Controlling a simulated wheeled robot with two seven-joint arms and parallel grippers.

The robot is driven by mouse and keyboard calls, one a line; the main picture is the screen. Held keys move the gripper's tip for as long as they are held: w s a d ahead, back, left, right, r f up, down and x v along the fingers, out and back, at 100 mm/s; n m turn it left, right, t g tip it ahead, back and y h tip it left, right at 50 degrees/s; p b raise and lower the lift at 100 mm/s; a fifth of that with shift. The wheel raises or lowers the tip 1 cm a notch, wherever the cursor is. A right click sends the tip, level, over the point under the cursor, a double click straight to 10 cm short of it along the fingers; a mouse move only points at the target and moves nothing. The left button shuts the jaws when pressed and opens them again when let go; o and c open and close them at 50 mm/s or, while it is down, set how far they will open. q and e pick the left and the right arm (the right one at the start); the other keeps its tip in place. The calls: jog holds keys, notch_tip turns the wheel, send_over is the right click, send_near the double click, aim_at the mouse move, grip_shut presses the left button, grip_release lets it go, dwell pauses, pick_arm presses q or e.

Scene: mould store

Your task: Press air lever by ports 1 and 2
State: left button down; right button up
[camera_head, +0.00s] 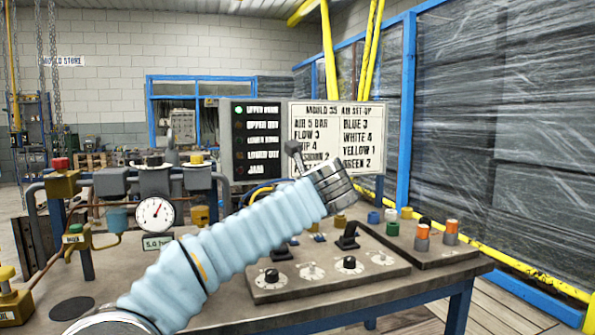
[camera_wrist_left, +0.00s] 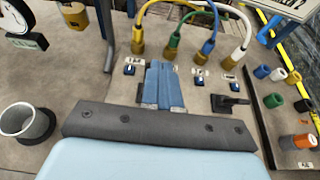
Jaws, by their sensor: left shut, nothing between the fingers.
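My left gripper (camera_head: 335,187) reaches over the valve panel (camera_head: 420,280) on the bench; the sleeved arm hides its fingertips in the head view. In the left wrist view its blue fingers (camera_wrist_left: 163,72) are together and empty, in front of the yellow (camera_wrist_left: 138,42) and green (camera_wrist_left: 171,48) hose plugs. One black lever (camera_head: 280,250) sits at the panel's left, partly behind the arm. In the left wrist view the fingers cover that area, so contact cannot be told. A second black lever (camera_head: 347,237) is further right; it also shows in the left wrist view (camera_wrist_left: 231,104). My right gripper is not visible.
Dial knobs (camera_head: 349,264) line the panel's front. Coloured caps (camera_head: 422,238) stand at the right. A pressure gauge (camera_head: 155,215) is at the left. A set-up board (camera_head: 337,140) and a lamp panel (camera_head: 252,135), top lamp green, stand behind. A grey cup (camera_wrist_left: 27,122) is left of the gripper.

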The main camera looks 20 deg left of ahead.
pick_arm(q)
notch_tip(320, 180, up, 7)
jog(key=s+d, duration=0.1)
jog(key=s, duration=0.1)
jog(key=shift+s+d, duration=0.25)
jog(key=shift+d, duration=0.1)
jog(key=shift+r, duration=0.1)
